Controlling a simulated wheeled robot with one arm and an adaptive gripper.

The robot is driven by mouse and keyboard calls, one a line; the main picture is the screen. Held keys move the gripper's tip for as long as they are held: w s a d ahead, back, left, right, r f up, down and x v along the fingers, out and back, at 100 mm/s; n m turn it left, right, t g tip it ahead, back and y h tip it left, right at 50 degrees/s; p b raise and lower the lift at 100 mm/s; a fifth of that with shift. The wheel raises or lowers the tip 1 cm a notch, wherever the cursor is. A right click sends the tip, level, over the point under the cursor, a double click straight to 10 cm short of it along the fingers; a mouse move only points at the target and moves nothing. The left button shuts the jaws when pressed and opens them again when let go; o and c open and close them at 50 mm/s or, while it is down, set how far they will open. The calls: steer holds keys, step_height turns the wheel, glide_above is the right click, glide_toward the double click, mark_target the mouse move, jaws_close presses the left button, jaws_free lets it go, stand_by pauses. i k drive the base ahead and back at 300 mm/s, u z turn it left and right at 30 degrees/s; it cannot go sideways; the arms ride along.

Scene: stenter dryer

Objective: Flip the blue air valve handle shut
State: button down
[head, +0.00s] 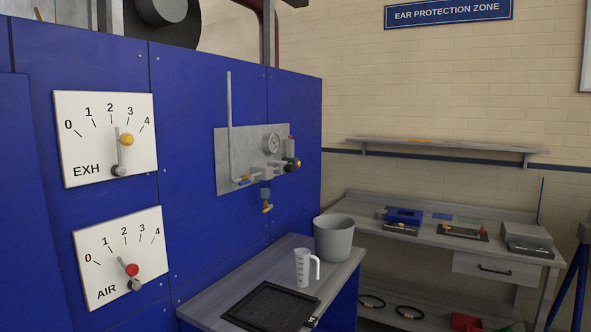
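A grey metal plate (222,165) on the blue machine wall carries the air fittings. On it are a vertical pipe (229,120), a round gauge (272,143), and small brass and dark fittings at the right. A small blue part (265,188) hangs below the fittings, with a brass-coloured piece (267,208) under it. The blue part may be the air valve handle or a bowl; it is too small to tell, and so is its position. My gripper is not in view.
An EXH dial (85,155) and an AIR dial (105,243) with knobbed levers are left of the plate. Below it, a grey bench (212,293) holds a grey bucket (333,238), a measuring jug (303,268) and a black framed screen (270,305). A workbench (470,252) stands at right.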

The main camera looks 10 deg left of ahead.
mark_target(252, 179)
steer(key=i, duration=0.95)
steer(key=u, duration=1.1)
steer(key=i, duration=0.75)
steer(key=u, duration=0.9)
